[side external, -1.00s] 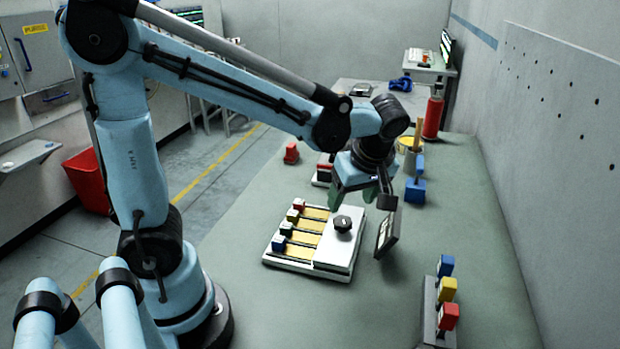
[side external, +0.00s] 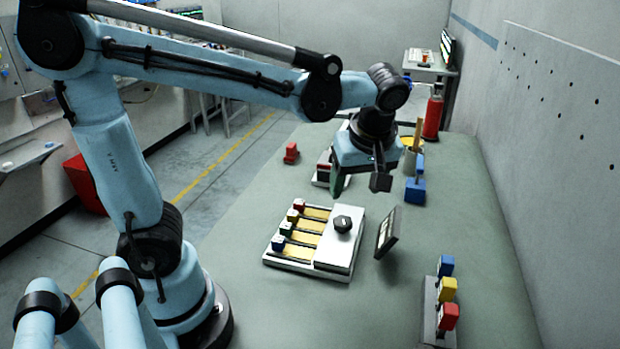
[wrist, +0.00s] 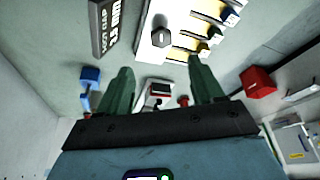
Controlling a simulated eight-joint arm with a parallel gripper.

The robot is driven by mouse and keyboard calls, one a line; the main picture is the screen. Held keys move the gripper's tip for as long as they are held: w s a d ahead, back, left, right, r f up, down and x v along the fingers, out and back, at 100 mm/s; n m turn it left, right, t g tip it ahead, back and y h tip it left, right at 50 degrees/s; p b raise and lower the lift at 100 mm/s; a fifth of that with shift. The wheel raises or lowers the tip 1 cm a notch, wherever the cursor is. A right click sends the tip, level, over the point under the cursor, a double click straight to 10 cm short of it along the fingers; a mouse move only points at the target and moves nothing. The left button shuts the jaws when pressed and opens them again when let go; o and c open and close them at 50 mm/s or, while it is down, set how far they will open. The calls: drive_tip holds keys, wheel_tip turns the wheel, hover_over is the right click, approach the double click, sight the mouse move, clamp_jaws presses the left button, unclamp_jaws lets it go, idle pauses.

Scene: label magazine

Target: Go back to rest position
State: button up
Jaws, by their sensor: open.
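A dark display panel (side external: 388,232) stands right of the magazine. A rack with blue, yellow and red blocks (side external: 447,290) is at front right. A blue block (side external: 415,191), a red block (side external: 291,153) and a red bottle (side external: 433,115) stand farther back.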

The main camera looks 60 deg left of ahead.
drive_tip(key=s+m+t+h, duration=0.1)
drive_tip(key=m+t, duration=0.1)
drive_tip(key=m, duration=0.3)
drive_tip(key=s+f+m+t+h, duration=0.1)
drive_tip(key=m+t, duration=0.1)
drive_tip(key=m, duration=0.3)
drive_tip(key=s+f+m+t+h, duration=0.1)
drive_tip(key=s+m+t, duration=0.1)
drive_tip(key=m, duration=0.2)
drive_tip(key=shift+d+f+m+h, duration=0.2)
drive_tip(key=shift+d+m+h, duration=0.1)
drive_tip(key=shift+m+h, duration=0.1)
